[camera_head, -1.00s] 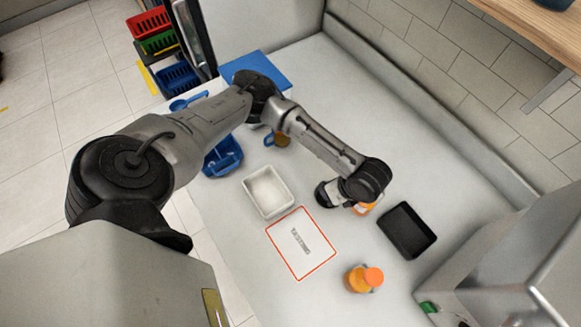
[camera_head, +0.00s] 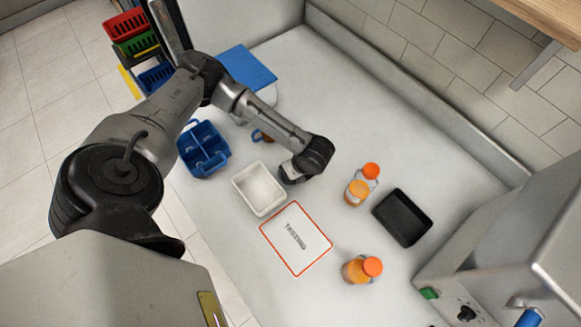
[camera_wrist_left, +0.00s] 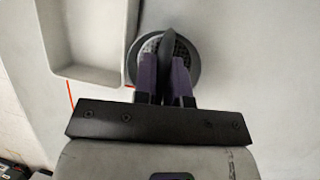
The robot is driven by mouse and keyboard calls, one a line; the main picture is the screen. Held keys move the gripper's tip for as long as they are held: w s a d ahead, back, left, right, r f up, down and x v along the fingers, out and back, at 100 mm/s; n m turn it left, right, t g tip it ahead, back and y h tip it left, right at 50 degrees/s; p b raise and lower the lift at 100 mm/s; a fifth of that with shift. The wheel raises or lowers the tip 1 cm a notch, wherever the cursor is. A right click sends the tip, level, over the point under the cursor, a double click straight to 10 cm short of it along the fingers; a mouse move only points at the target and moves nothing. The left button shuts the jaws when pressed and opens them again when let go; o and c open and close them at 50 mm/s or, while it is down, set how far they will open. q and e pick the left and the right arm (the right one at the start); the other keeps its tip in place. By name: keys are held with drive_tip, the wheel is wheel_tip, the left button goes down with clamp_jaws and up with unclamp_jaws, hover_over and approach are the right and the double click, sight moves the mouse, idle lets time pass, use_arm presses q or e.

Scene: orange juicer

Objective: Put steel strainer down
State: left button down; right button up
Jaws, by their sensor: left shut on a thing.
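The steel strainer (camera_wrist_left: 193,52) shows in the left wrist view as a round dark rim with a mesh, beyond my fingertips. My left gripper (camera_wrist_left: 166,68) is shut on a dark, upright part of it, between the purple fingers. In the head view the gripper (camera_head: 290,174) points down beside the right side of the white bin, and the strainer is mostly hidden under the wrist. I cannot tell whether the strainer touches the table. My right gripper is not in view.
The white bin (camera_head: 237,183) stands just left of the gripper, with a red-edged tasting mat (camera_head: 310,254) in front. A blue caddy (camera_head: 204,150) is at left.

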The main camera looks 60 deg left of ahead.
sight(282, 178)
use_arm(q)
wheel_tip(282, 178, down, 2)
drive_tip(key=shift+f, duration=0.2)
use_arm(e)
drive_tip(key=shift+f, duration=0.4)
use_arm(q)
drive_tip(key=shift+f, duration=0.1)
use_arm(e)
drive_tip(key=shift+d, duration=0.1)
use_arm(q)
drive_tip(key=shift+f, duration=0.1)
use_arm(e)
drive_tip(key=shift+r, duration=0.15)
use_arm(q)
drive_tip(key=c, duration=1.2)
unclamp_jaws()
drive_tip(key=shift+o, duration=0.2)
